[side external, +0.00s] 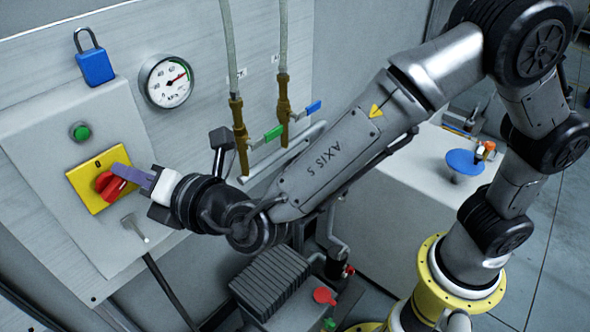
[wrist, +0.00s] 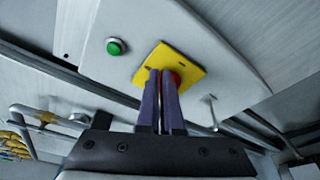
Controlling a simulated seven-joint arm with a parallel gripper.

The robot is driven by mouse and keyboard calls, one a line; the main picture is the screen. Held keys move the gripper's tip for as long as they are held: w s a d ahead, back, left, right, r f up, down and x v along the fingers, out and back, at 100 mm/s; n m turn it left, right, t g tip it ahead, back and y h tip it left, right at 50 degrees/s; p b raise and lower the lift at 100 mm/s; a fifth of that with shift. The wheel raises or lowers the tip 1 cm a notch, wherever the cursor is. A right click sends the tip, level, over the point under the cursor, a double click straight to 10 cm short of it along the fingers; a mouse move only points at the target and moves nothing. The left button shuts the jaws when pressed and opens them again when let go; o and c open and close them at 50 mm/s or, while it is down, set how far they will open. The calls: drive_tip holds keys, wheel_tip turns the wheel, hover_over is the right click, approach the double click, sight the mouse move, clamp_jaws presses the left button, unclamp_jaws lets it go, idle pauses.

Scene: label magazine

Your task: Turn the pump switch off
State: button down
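The pump switch is a red rotary knob (side external: 106,188) on a yellow plate (side external: 88,198), fixed to a sloping pale panel. A dark "0" mark shows near the plate's top. My gripper (side external: 118,170) has its purple fingers at the knob, overlapping its upper right part in the side view. In the wrist view, my gripper (wrist: 161,74) shows its two fingers side by side with only a narrow gap. Red of the knob (wrist: 177,79) shows to the right of the right finger, in front of the yellow plate (wrist: 189,66). The fingers hide part of the knob; exact contact is unclear.
A green button (side external: 80,132) is above the plate and a small metal toggle (side external: 135,228) below right. A blue padlock (side external: 95,64), a pressure gauge (side external: 166,81) and pipes with green (side external: 273,132) and blue (side external: 313,107) valve handles are on the wall.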

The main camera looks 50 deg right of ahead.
drive_tip(key=shift+r, duration=0.1)
drive_tip(key=shift+d+r, duration=0.15)
drive_tip(key=shift+d, duration=0.05)
drive_tip(key=a+v, duration=0.1)
drive_tip(key=v, duration=0.4)
drive_tip(key=shift+s+f, duration=0.3)
drive_tip(key=shift+s, duration=0.25)
drive_tip(key=w+d+f, duration=0.1)
drive_tip(key=w+f, duration=0.2)
drive_tip(key=w, duration=0.3)
drive_tip(key=shift+d, duration=0.25)
idle(0.6)
drive_tip(key=shift+a, duration=0.4)
idle(0.8)
